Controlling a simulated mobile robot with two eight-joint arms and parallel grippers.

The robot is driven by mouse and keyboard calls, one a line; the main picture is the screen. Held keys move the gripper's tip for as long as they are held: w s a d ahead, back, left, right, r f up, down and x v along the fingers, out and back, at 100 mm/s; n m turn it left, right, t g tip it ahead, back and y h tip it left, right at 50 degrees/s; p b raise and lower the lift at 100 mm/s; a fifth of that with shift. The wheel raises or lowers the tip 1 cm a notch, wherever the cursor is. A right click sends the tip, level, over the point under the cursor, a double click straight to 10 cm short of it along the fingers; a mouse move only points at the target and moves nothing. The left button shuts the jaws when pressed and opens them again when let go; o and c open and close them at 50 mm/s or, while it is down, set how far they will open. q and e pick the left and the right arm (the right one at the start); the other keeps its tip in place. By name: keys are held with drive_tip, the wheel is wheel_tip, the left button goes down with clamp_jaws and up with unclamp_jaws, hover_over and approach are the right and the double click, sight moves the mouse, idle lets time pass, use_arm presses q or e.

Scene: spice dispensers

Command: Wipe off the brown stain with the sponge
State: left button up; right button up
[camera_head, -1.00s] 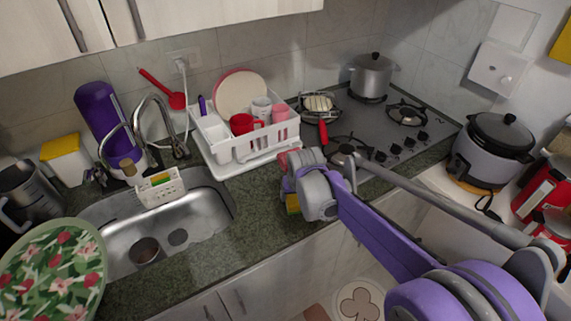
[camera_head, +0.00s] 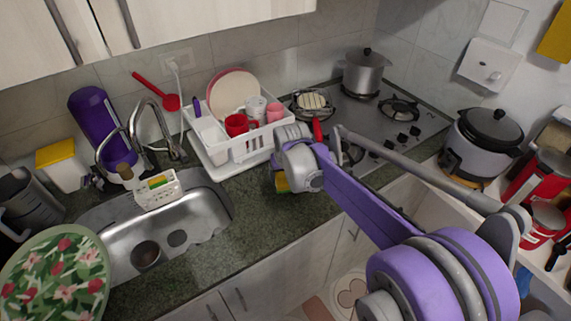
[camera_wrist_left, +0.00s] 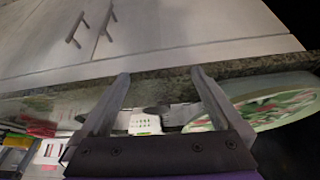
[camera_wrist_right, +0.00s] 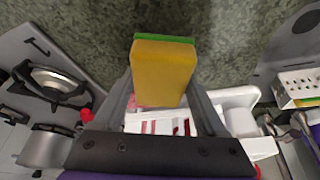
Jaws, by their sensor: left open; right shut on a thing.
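The sponge (camera_wrist_right: 163,70) is yellow with a green layer. In the right wrist view it sits between the fingers of my right gripper (camera_wrist_right: 160,95), which is shut on it. In the head view only a small yellow part of the sponge (camera_head: 282,182) shows below my right gripper (camera_head: 288,172), over the dark counter (camera_head: 240,215) in front of the dish rack. I cannot tell whether the sponge touches the counter. I make out no brown stain in any view. My left gripper (camera_wrist_left: 160,78) is open and empty, and shows only in the left wrist view.
The white dish rack (camera_head: 228,147) with plates and cups stands just behind my right gripper. The steel sink (camera_head: 205,210) is to its left, with a caddy (camera_head: 158,190) on it. The stove (camera_head: 385,122) with a pot (camera_head: 365,72) is to its right. Counter between sink and gripper looks clear.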

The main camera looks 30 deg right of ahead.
drive_tip(key=shift+w+r+p, duration=0.15)
drive_tip(key=shift+r+p, duration=0.25)
drive_tip(key=shift+r, duration=0.55)
drive_tip(key=shift+r+p, duration=0.3)
drive_tip(key=shift+r, duration=0.35)
use_arm(q)
wheel_tip(320, 180, up, 2)
drive_tip(key=shift+w+r, duration=0.15)
use_arm(e)
drive_tip(key=shift+f, duration=0.1)
